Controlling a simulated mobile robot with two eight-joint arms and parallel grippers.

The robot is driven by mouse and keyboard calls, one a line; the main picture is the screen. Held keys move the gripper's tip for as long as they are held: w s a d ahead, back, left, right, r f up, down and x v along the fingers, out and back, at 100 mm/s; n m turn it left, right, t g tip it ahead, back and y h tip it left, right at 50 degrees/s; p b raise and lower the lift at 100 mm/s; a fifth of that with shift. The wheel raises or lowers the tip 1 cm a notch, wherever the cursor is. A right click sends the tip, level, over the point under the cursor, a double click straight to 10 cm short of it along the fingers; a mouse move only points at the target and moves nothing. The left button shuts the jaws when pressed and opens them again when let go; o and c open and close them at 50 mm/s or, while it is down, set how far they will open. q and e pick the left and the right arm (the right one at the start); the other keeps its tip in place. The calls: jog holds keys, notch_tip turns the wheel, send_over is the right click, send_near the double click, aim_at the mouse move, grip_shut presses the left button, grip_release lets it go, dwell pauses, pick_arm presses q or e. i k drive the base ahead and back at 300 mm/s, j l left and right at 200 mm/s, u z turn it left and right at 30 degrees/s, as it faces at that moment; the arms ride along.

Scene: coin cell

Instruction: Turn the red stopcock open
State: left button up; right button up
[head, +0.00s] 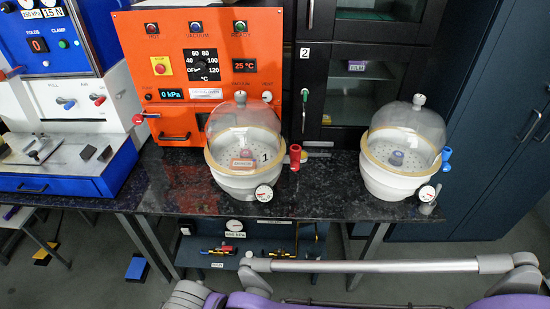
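The red stopcock (295,157) sits on the right side of the left vacuum desiccator, with its red handle roughly upright. This desiccator has a clear dome (243,125) on a white base (235,185), the number 1 on it and a round gauge (263,193) at its front. A small red-framed item (241,163) lies inside under the dome. I cannot tell from here whether the valve is open. Neither gripper's fingers show. Only grey and purple parts of my own arms cross the bottom edge, well in front of the table and apart from the stopcock.
The dark speckled table (330,190) is bare between the two desiccators. The right desiccator (385,184) has a blue stopcock (446,157). An orange vacuum oven (200,60) stands behind, a blue-and-white machine (60,90) at left. A lower shelf (205,258) holds small parts.

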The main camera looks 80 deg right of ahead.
aim_at(294, 166)
jog(key=z, duration=2.35)
jog(key=i+l+u, duration=0.2)
jog(key=u, duration=0.2)
jog(key=i+l+u, duration=0.1)
jog(key=l+u, duration=0.3)
